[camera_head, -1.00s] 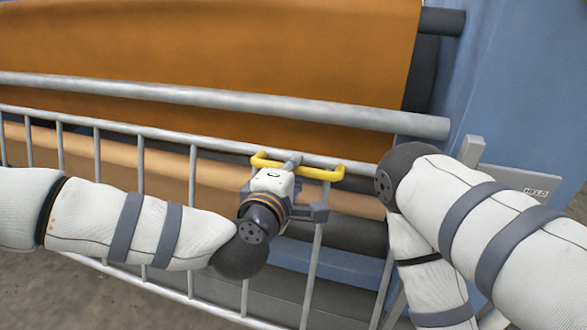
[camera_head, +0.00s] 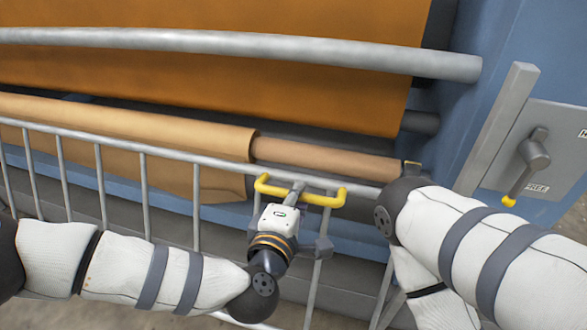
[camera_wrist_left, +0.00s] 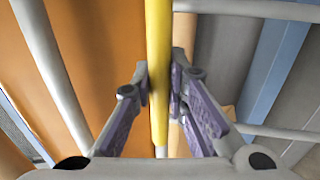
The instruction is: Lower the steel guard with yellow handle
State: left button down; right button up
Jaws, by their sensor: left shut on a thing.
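The steel guard (camera_head: 215,163) is a grey tubular rail with several upright bars, standing across the front of the machine. Its yellow handle (camera_head: 330,200) is a U-shaped bar on the top rail, right of the picture's middle. My left gripper (camera_head: 297,193) is shut on this handle. In the left wrist view the gripper (camera_wrist_left: 160,88) has its purple-padded fingers on both sides of the yellow bar (camera_wrist_left: 158,40). My right arm comes in from the right and bends close to the rail's right end; its gripper is not visible.
A thick grey roller (camera_head: 250,45) and an orange sheet (camera_head: 200,85) lie behind and above the guard. A tan roll (camera_head: 130,130) lies just behind the rail. At right stands a grey panel (camera_head: 565,150) with a yellow-tipped lever (camera_head: 535,153).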

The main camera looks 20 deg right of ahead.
pick_arm(q)
notch_tip(320, 180, down, 26)
jog(key=b, duration=1.5)
jog(key=shift+r, duration=0.25)
pick_arm(e)
jog(key=s+f+g, duration=0.1)
jog(key=s+f, duration=0.1)
jog(key=f, duration=0.5)
jog(key=s+f+g, duration=0.1)
jog(key=s+f, duration=0.2)
jog(key=f, duration=0.3)
jog(key=shift+s+a+f, duration=0.2)
jog(key=shift+s+f, duration=0.05)
jog(key=shift+f, duration=0.15)
pick_arm(q)
jog(key=c, duration=1.6)
grip_release()
jog(key=shift+r, duration=0.1)
jog(key=shift+o, duration=0.2)
jog(key=v, duration=1.2)
jog(key=shift+r, duration=0.1)
pick_arm(e)
jog(key=shift+r, duration=0.1)
